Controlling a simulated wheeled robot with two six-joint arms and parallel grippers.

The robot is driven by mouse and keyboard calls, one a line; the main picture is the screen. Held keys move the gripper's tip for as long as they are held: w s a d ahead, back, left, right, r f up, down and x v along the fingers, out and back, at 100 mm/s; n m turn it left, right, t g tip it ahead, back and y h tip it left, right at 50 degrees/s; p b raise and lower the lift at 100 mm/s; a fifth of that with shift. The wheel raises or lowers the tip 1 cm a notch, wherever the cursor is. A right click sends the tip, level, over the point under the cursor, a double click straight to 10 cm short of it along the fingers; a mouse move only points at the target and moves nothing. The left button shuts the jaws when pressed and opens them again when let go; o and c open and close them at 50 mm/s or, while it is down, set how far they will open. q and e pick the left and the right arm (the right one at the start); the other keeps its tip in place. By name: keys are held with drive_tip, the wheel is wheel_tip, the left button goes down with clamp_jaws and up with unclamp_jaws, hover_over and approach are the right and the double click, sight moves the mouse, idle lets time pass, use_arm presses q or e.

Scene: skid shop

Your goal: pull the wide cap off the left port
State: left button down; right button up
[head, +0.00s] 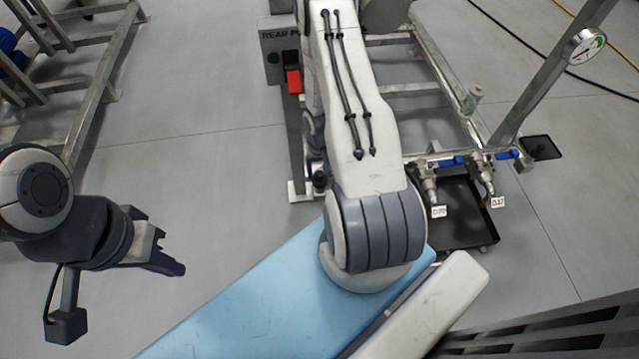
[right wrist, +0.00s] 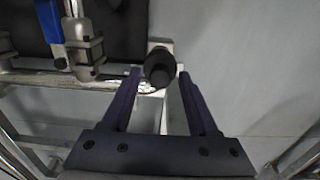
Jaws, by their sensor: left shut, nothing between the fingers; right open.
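A dark round cap (right wrist: 160,66) with a narrower end facing the camera shows in the right wrist view. My right gripper (right wrist: 160,76) is open, one finger on each side of the cap with visible gaps. I cannot tell how deep the cap sits between the fingertips. In the head view my right arm reaches away from me and its gripper is not visible there. My left gripper (head: 174,267) is shut and empty over the floor at the left. Which port bears the cap cannot be told from the head view.
A metal valve (right wrist: 85,45) and a blue lever (right wrist: 49,20) are left of the cap in the wrist view.

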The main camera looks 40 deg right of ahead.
clamp_jaws()
drive_tip(key=shift+r+p, duration=2.05)
drive_tip(key=shift+r, duration=0.05)
drive_tip(key=shift+f, duration=0.1)
